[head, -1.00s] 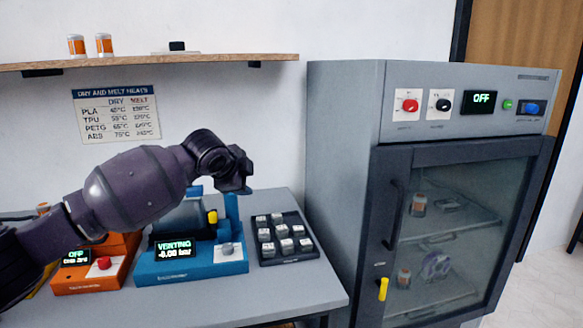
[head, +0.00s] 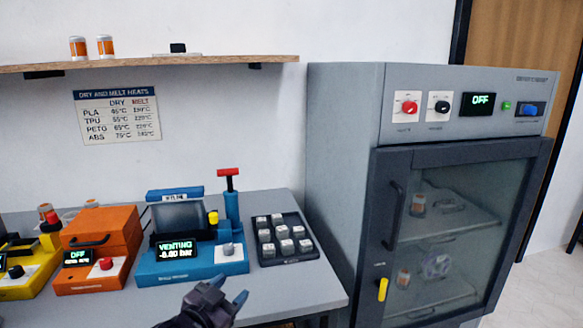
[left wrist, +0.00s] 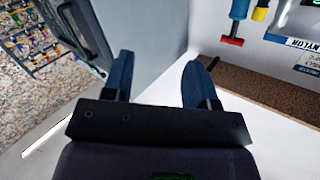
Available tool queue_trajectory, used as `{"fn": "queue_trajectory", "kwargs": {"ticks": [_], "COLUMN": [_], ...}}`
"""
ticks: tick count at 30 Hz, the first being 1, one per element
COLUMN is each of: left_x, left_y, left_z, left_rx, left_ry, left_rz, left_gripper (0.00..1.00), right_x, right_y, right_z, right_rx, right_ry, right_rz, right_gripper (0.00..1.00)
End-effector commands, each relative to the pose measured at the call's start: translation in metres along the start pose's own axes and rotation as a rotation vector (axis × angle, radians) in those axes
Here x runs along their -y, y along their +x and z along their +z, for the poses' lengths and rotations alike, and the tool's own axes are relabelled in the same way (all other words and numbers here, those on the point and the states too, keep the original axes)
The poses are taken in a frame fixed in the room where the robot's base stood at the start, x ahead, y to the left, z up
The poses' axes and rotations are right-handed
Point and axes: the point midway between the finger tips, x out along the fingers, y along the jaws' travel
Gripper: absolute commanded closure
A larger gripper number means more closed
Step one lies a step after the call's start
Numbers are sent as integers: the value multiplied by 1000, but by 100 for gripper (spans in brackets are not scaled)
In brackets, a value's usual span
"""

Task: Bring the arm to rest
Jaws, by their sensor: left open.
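My left gripper (head: 229,290) is low in the head view, at the front edge of the grey table (head: 285,283), in front of the blue machine (head: 190,265). In the left wrist view its two blue fingers (left wrist: 160,75) stand apart with nothing between them. The blue machine's display reads VENTING, and its red-topped pump handle (head: 229,173) stands upright behind. My right gripper is in neither view.
An orange machine (head: 103,240) and a yellow machine (head: 30,262) stand left of the blue one. A dark tray of grey blocks (head: 284,238) lies to its right. A tall grey cabinet (head: 340,180) with a shut glass door stands at the right. A shelf (head: 150,63) hangs above.

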Motion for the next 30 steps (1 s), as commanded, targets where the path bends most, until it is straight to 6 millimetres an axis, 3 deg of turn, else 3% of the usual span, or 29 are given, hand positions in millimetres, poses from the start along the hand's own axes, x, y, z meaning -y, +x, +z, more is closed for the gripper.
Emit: {"fn": "queue_trajectory", "kwargs": {"ticks": [13, 21, 24, 30], "left_x": [-11, -38, -53, -73], "left_y": [-135, -235, -268, -308], "left_z": [122, 199, 221, 242], "left_rx": [191, 400, 474, 558], "left_ry": [-163, -279, -313, -346], "left_rz": [-198, -283, -299, -306], "left_gripper": [47, 47, 47, 47], "right_x": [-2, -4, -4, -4], "right_y": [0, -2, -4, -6], "right_z": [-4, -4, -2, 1], "right_rx": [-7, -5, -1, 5], "right_ry": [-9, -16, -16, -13], "right_rz": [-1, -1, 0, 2], "right_gripper": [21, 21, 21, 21]}}
